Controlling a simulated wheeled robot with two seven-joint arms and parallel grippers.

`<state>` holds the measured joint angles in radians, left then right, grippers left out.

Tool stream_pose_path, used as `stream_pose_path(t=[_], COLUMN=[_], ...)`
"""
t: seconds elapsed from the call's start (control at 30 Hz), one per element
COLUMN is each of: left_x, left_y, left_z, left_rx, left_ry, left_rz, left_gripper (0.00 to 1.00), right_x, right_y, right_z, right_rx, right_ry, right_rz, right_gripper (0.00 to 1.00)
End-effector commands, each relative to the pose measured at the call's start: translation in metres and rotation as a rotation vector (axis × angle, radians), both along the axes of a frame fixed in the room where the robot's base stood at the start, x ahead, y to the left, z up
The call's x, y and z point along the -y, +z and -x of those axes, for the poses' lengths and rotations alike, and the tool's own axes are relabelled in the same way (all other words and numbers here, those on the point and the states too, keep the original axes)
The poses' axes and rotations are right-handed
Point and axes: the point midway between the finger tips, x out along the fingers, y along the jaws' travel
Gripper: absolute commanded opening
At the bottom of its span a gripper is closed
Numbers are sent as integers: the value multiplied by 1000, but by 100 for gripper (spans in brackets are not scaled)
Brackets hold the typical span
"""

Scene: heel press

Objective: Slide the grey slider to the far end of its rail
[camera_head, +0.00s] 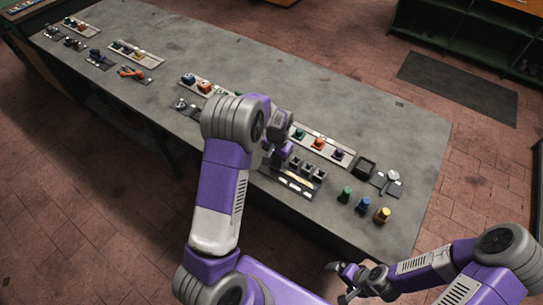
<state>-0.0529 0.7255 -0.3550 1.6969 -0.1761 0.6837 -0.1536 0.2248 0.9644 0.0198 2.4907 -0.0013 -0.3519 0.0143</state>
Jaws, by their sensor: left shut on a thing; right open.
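My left gripper (277,157) reaches down to the left end of a dark panel (266,182) on the table. It is shut on a small piece there, which seems to be the grey slider; the fingers and arm largely hide it. Several grey blocks (307,170) stand in a row along this panel, with a pale yellowish strip and white labels in front of them. The rail itself is too small to make out. My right gripper (349,280) is open and empty, off the table's front edge at the lower right.
Behind the panel, a pale strip (327,150) carries green, orange and purple pieces. To the right stand a black tray (365,167), a green cylinder (346,194), a blue one (363,205) and a yellow one (382,215). The table's right end is clear.

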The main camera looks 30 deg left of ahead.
Motion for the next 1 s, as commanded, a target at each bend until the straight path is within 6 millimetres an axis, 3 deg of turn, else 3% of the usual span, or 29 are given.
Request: stream_pose_path(t=[0.3,0.5,0.7,1.0], left_x=[84,125,145,151], left_y=[1,1,1,1], left_z=[6,9,11,11], left_rx=[0,1,2,2], left_ry=[-9,-7,-3,-2], left_rz=[3,2,2,5], left_gripper=[0,0,0,0], right_x=[0,0,0,0], right_y=[5,5,6,6], right_z=[0,0,0,0], right_rx=[0,0,0,0], right_ry=[0,0,0,0], right_rz=[0,0,0,0], right_gripper=[100,100,100,100])
